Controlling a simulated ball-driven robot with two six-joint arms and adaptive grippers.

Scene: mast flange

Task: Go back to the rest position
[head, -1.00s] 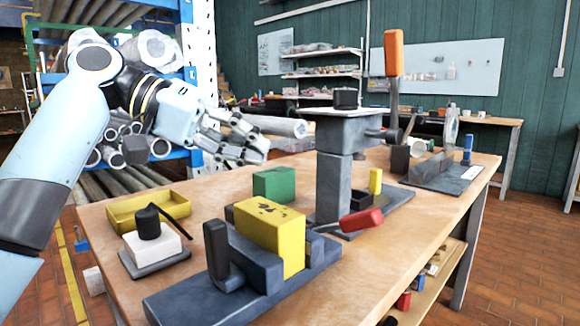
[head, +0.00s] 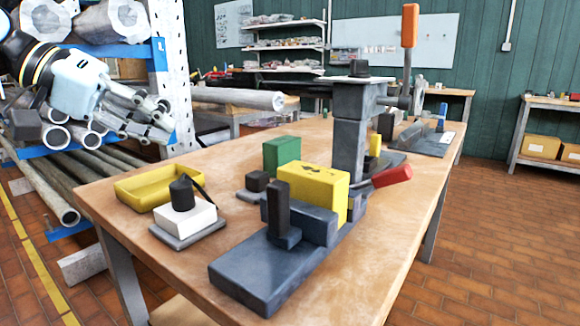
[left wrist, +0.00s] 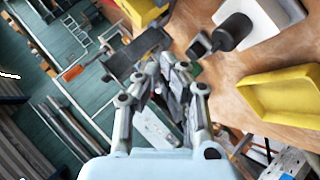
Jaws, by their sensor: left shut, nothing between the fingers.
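My left gripper (head: 160,120) is in the upper left of the head view, beyond the table's left edge and in front of the pipe rack. Its fingers are shut with nothing between them, and they touch nothing that I can see. In the left wrist view the closed fingers (left wrist: 172,85) are in the middle, with the table and its objects past them. My right gripper is in neither view.
The wooden table (head: 390,245) carries a vise with a yellow block (head: 312,190), a yellow tray (head: 150,188), a green block (head: 281,153) and a grey column press (head: 348,145). A pipe rack (head: 90,148) stands at left. Brick floor is clear at right.

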